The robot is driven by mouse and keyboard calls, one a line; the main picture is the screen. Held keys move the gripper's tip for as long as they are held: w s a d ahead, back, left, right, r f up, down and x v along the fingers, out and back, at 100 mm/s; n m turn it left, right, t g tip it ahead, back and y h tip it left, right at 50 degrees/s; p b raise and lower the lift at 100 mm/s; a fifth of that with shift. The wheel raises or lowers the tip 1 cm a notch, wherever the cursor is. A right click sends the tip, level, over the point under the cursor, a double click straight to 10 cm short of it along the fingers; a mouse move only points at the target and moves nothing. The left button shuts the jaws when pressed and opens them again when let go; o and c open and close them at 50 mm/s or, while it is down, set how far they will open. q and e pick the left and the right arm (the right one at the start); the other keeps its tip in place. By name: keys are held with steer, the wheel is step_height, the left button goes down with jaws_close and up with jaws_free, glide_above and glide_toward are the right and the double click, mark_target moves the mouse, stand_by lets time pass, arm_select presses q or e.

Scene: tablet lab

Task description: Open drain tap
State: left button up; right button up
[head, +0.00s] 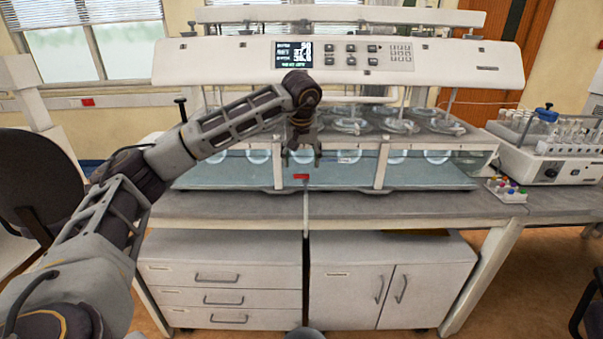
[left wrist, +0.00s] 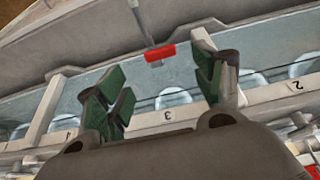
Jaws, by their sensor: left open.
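The drain tap has a small red handle (head: 301,177) at the lower front edge of the water bath, near the middle. It also shows in the left wrist view as a red bar (left wrist: 160,52), lying crosswise beyond the fingers. My left gripper (head: 303,158) is in front of the bath, just above the red handle in the head view. In the left wrist view its green-padded fingers (left wrist: 160,88) are spread apart with nothing between them. They look apart from the handle. My right gripper is in neither view.
The dissolution tester's water bath (head: 425,172) stands on a grey bench (head: 240,205), with glass vessels inside and a control panel (head: 340,55) above. A pale hose (head: 306,215) hangs below the tap. A vial rack (head: 506,190) and another instrument (head: 555,165) stand at the right.

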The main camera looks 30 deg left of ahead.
mark_target(301, 175)
arm_select(q)
steer(key=x, duration=0.5)
steer(key=shift+w+f, duration=0.1)
steer(key=shift+f, duration=0.15)
steer(key=shift+w+a+f, duration=0.15)
steer(key=shift+f, duration=0.35)
steer(key=shift+w+f, duration=0.1)
steer(key=shift+f, duration=0.05)
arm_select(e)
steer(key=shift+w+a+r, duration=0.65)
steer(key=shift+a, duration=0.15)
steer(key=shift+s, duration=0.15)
